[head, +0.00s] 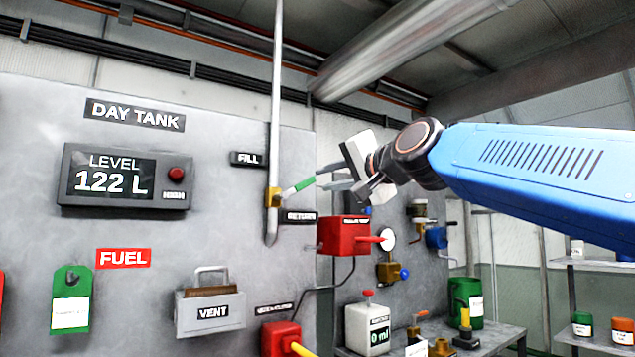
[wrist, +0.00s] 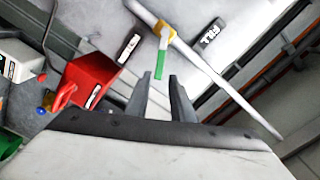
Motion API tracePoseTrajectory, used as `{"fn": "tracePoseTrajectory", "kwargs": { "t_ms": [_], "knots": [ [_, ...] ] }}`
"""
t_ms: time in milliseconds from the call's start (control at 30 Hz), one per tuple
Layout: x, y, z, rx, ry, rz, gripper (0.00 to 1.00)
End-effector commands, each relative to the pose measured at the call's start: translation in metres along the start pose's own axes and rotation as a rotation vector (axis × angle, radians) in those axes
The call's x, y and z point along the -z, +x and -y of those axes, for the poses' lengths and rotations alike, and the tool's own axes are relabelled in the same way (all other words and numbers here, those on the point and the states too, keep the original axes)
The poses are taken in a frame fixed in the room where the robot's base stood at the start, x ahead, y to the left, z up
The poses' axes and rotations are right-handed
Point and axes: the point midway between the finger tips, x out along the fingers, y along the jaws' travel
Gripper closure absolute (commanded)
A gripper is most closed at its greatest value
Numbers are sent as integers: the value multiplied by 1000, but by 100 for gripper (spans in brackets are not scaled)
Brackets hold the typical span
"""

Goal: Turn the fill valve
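The fill valve has a brass body (head: 274,198) on a vertical grey pipe, just below the FILL label (head: 247,159). Its lever has a green-tipped handle (head: 304,184) that sticks out to the right towards my gripper (head: 326,177). In the wrist view the brass body (wrist: 166,33) is at the top and the green handle (wrist: 160,66) points down at the gap between my fingertips (wrist: 160,76). My gripper is open, with one finger on each side of the handle's end in the picture. I cannot tell whether either finger touches it.
A RETURN label (head: 301,217) and a red box with a red lever (head: 344,235) are below and right of the valve. The day tank display (head: 124,181) reads 122 L.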

Motion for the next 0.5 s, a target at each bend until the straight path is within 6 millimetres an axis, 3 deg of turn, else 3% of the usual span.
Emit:
{"fn": "tracePoseTrajectory", "kwargs": {
  "t_ms": [200,500],
  "knots": [
    [0,-26,0,0,1,0,78],
    [0,-33,0,-1,0,1,78]
  ]
}}
